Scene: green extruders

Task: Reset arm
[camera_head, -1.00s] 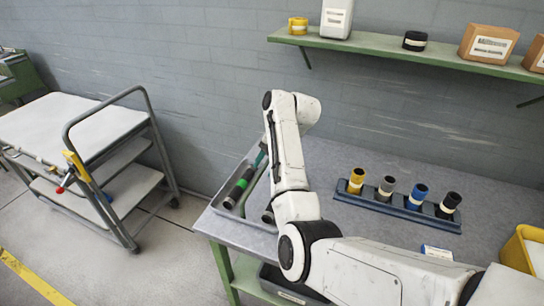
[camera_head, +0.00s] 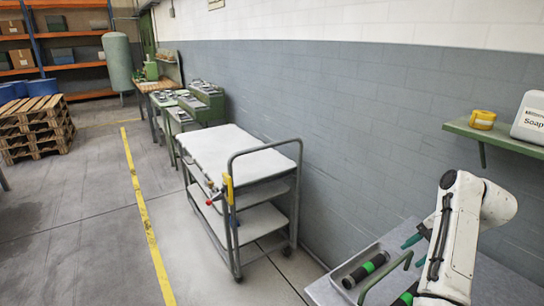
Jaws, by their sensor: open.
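My white arm (camera_head: 455,235) stands at the lower right of the head view, over the grey bench. My gripper (camera_head: 412,241) shows only in part, as a teal finger tip left of the arm link. It is open, and the rest of it is hidden behind the arm. It appears to be above the tray (camera_head: 340,283) and holds nothing that I can see. A black cylinder with a green band (camera_head: 366,269) lies in the tray. A second green-banded cylinder (camera_head: 404,298) is partly hidden by the arm.
A grey cart (camera_head: 240,165) stands left of the bench, with floor between them. A green shelf (camera_head: 490,135) holds a yellow roll (camera_head: 482,120) and a white soap container (camera_head: 530,118). Open floor with a yellow line (camera_head: 140,205) lies further left.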

